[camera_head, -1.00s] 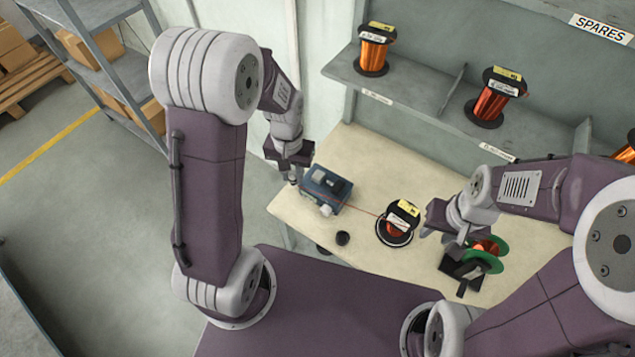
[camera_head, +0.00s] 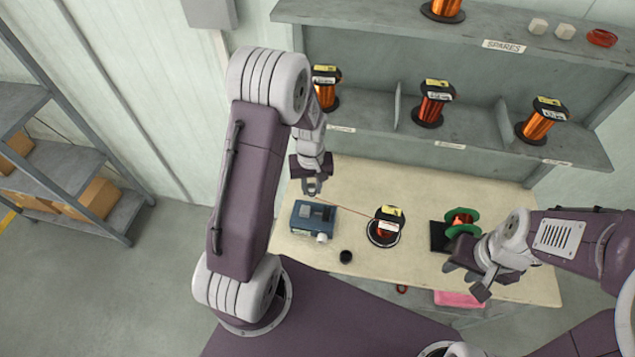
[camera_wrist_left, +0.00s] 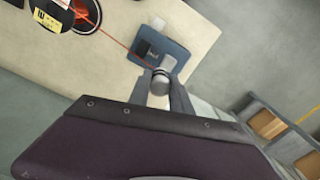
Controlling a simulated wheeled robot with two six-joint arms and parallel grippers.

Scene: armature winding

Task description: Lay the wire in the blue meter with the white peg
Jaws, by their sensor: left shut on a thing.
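The blue meter (camera_head: 313,218) sits on the left part of the table, with its white peg (camera_head: 321,238) on the near side. The meter also shows in the left wrist view (camera_wrist_left: 178,52). My left gripper is shut on the wire, beyond and above the meter. In the left wrist view the wire (camera_wrist_left: 112,38) ends at the fingers (camera_wrist_left: 160,88). My right gripper (camera_head: 467,276) is open and empty at the table's right.
A green-flanged spool (camera_head: 461,221) stands on a black base (camera_head: 438,238) beside my right gripper. A small black disc (camera_head: 346,257) lies near the meter. A shelf (camera_head: 365,108) with copper spools closes off the back. The table's back middle (camera_head: 420,185) is clear.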

